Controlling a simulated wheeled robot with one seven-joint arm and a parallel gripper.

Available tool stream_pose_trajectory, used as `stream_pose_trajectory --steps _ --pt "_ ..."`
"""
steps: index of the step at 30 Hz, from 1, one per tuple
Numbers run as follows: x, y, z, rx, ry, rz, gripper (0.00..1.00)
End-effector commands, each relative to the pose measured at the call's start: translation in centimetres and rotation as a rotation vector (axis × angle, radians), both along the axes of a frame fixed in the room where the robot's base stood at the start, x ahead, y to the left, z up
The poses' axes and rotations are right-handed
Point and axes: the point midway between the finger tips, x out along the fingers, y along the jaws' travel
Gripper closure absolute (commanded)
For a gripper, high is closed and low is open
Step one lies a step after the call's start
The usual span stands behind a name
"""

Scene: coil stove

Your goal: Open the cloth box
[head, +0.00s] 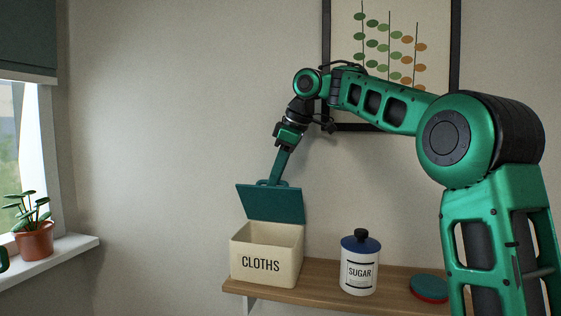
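The cloth box (265,262) is a cream box marked "CLOTHS" at the left end of the wooden shelf. Its teal lid (272,204) is raised and tilted up at the back of the box, with its lower edge by the back rim. The box is open at the top, and part of its inner wall shows. My gripper (276,180) points down at the lid's upper edge and meets a small teal handle there. The fingers appear as one narrow shape, so whether they are shut on the handle is unclear. The box's floor is hidden.
A white sugar jar (359,270) with a blue lid stands right of the box on the shelf (315,273). A teal and red round item (430,288) lies further right. A framed picture (455,50) hangs behind my arm. A potted plant (34,238) stands on the windowsill.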

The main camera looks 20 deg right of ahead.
Motion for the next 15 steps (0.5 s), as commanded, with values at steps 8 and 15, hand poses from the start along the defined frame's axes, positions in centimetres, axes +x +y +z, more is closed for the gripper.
stream_pose_trajectory --steps 8,15 --pt "-0.9 -0.9 2.9 0.000 -0.003 -0.002 0.71" --pt "-1.7 -1.6 5.6 -0.001 -0.002 -0.002 0.71"
